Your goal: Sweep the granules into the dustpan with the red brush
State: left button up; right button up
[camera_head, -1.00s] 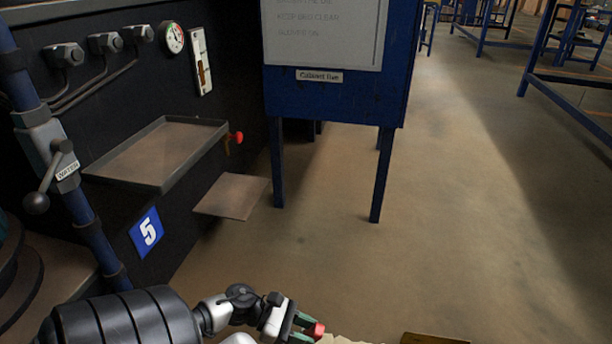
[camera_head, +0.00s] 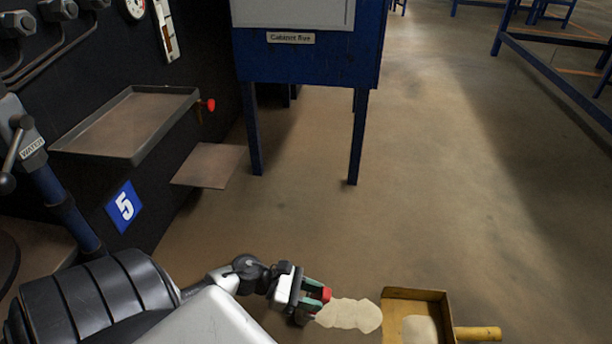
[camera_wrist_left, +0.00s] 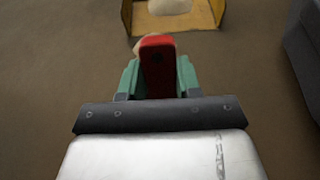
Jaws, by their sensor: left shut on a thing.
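My left gripper (camera_head: 316,295) is shut on the red brush (camera_head: 326,294), low near the floor. In the left wrist view the red brush (camera_wrist_left: 158,66) sticks out between the green fingers; its bristles are hidden. Pale granules (camera_head: 350,314) lie on the floor in a patch from the brush to the dustpan. The yellow-brown dustpan (camera_head: 446,309) sits at the bottom right of the head view, its handle to the right, with a pale heap inside. It also shows at the top of the left wrist view (camera_wrist_left: 216,9). My right gripper is not in view.
A blue cabinet (camera_head: 310,60) on legs stands ahead. At the left, a dark wall unit carries a metal tray (camera_head: 120,125) and a lower plate (camera_head: 210,166). The floor (camera_head: 470,190) to the right is open.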

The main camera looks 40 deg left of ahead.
pick_arm(q)
jog(key=shift+r+x, duration=0.2)
jog(key=shift+x, duration=1)
jog(key=shift+w+d+r, duration=0.1)
jog(key=shift+w+d, duration=0.15)
jog(key=shift+d, duration=0.2)
jog(key=shift+w+d, duration=0.25)
jog(key=shift+d, duration=0.25)
jog(key=shift+c, duration=0.4)
jog(key=shift+w+d+p, duration=0.2)
jog(key=shift+w+d, duration=1.05)
jog(key=shift+d, duration=0.5)
jog(key=shift+w+d+p, duration=0.15)
jog(key=shift+w+d, duration=1.1)
jog(key=shift+d, duration=0.55)
jog(key=shift+w+d+p, duration=0.2)
jog(key=shift+w+d, duration=1)
jog(key=shift+d, duration=0.55)
jog(key=shift+f, duration=0.25)
notch_tip(320, 180, up, 5)
jog(key=p, duration=0.4)
jog(key=shift+r, duration=0.1)
